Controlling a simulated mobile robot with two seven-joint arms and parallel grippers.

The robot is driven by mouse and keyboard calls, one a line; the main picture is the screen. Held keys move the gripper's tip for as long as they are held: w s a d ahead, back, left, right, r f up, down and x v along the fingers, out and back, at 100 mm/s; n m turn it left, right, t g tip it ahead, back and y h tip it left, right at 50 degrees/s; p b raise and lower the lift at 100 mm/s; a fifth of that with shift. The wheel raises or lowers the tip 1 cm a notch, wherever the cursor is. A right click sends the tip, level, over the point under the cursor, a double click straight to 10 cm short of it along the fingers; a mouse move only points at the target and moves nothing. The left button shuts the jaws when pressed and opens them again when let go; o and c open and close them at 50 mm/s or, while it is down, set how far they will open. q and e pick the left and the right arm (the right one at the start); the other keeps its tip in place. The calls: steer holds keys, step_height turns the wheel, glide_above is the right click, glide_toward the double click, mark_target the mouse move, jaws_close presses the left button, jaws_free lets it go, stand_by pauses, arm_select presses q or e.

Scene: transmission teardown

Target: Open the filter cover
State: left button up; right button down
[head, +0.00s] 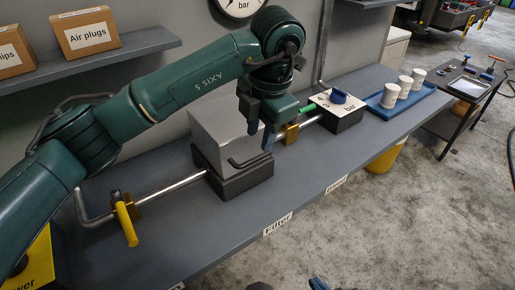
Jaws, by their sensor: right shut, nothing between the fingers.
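The filter is a box with a light grey cover (215,128) sitting on a dark base (238,184), at the middle of the bench in the head view. The cover looks closed. A dark bar handle (245,162) sticks out at its front right. My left gripper (260,138) hangs at the cover's right side, just above the handle. Its fingers look apart, with nothing seen between them; contact with the handle cannot be told. My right gripper (318,283) only shows as blue tips at the bottom edge, shut and empty, away from the filter.
A pipe (172,189) with a yellow-handled valve (127,224) runs left of the filter. A green-handled valve (307,109) and a box with a blue knob (339,97) stand to the right. A blue tray (408,100) holds white cups. The front bench strip is clear.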

mark_target(256, 157)
arm_select(q)
steer(key=f, duration=0.5)
steer(key=shift+w+a+f+p, duration=0.3)
steer(key=shift+w+a+f, duration=0.05)
steer(key=shift+w+f, duration=0.05)
steer(key=shift+c, duration=0.3)
jaws_close()
